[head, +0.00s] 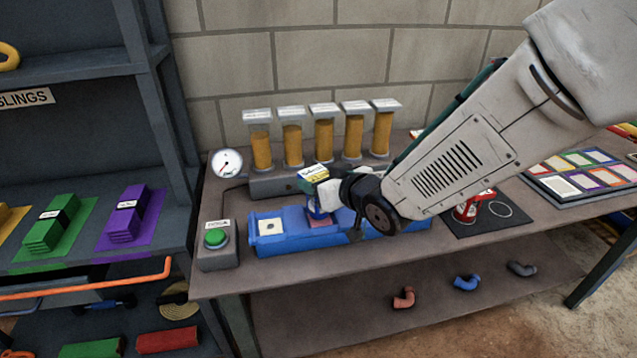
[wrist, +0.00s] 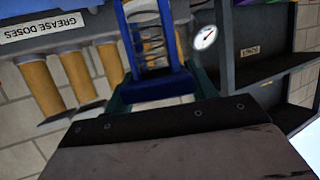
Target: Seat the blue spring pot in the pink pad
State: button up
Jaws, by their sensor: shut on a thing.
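The blue spring pot (wrist: 152,88) is held between the green fingers of my gripper (wrist: 158,72) in the wrist view; its coil shows inside the blue frame. In the head view the blue spring pot (head: 317,207) is at the end of my gripper (head: 328,192), over the middle of the blue tray (head: 290,243). A strip of the pink pad (head: 345,216) shows beside the pot. I cannot tell whether the pot's foot touches the pad.
A white pad (head: 269,227) lies at the tray's left end. A green button box (head: 216,245) and gauge (head: 226,163) stand left. Several grease cylinders (head: 323,135) stand behind. A red object (head: 466,211) sits on a black mat to the right. Shelving (head: 160,110) borders the left.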

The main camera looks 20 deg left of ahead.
jog(key=shift+f, duration=0.6)
jog(key=o, duration=1.1)
jog(key=v, duration=1.2)
